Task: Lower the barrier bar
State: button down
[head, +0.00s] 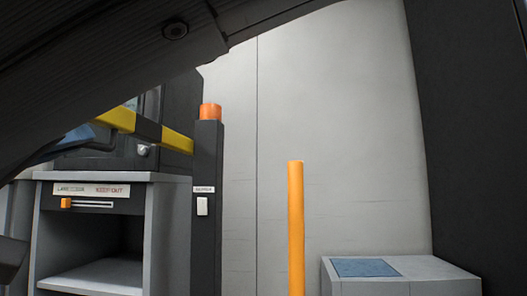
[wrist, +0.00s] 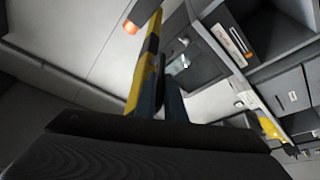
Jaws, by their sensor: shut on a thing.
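The barrier bar (head: 148,130) is yellow with black bands. In the head view it runs from the upper left, sloping slightly down to the right, to a dark post (head: 207,245) with an orange cap (head: 210,112). My gripper (head: 82,140) is at the bar's left part, partly hidden by my dark arm. In the wrist view the bar (wrist: 150,47) runs up and away from my gripper (wrist: 158,92), which is shut on it. The bar's far left end is hidden.
Behind and below the bar stands a grey cabinet (head: 167,235) with an open shelf, a labelled slider with an orange knob (head: 66,203) and a dark unit above. An orange upright pole (head: 295,230) and a low grey box (head: 410,285) stand to the right.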

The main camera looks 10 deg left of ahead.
jog(key=shift+a+f, duration=0.1)
jog(key=shift+f, duration=0.4)
jog(key=c, duration=2.1)
grip_release()
jog(key=shift+r, duration=0.2)
